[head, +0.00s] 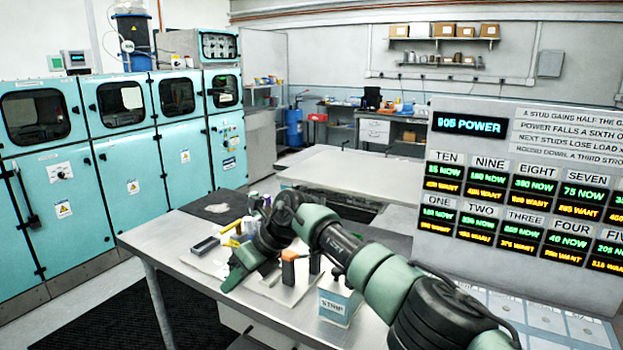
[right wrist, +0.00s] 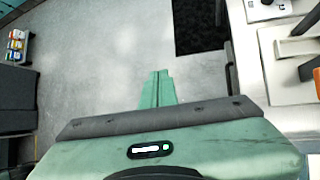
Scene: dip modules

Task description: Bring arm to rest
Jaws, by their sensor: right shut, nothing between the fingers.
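My right arm comes in from the lower right of the head view and reaches left over the grey bench (head: 180,235). My right gripper (head: 233,280) hangs by the bench's front edge. In the right wrist view its green fingers (right wrist: 157,88) are together, with nothing between them, and the grey floor shows below. My left gripper is not in view.
A labelled box (head: 338,303) stands on the bench near my forearm. An orange-topped dark block (head: 289,268) is close beside the arm. A large display panel (head: 520,190) stands at the right. Teal cabinets (head: 110,170) line the left; the floor (head: 90,300) before them is clear.

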